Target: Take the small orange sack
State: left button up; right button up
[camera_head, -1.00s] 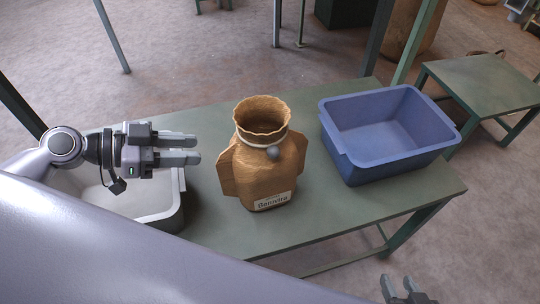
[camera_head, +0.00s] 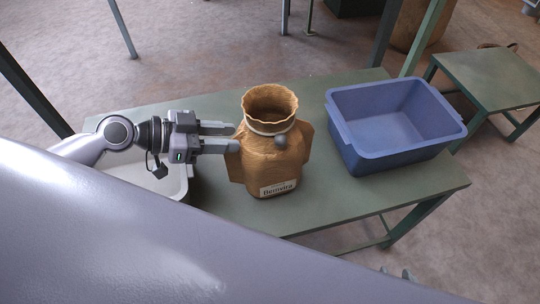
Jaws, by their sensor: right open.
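The small orange sack (camera_head: 268,160) stands upright on the green table. It has an open, ruffled mouth, a pale tie around its neck and a white label low on its front. My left gripper (camera_head: 236,137) is open, level and to the left of the sack, with its two fingers pointing at it. The lower fingertip overlaps the sack's left edge in the picture; I cannot tell whether it touches. Only the tips of my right gripper (camera_head: 398,273) show at the bottom edge, in front of the table; the rest is hidden by my own body.
A blue bin (camera_head: 388,154), empty, stands on the table (camera_head: 325,205) right of the sack. A pale grey tray (camera_head: 181,187) lies at the left, partly hidden under my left arm. A second green table (camera_head: 487,80) stands at the far right. Bare tabletop lies behind the sack.

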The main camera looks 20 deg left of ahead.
pick_arm(q)
jog(key=shift+w+d+f, duration=0.15)
jog(key=shift+w+d, duration=0.1)
jog(key=shift+d, duration=0.1)
grip_shut()
dwell(1.2)
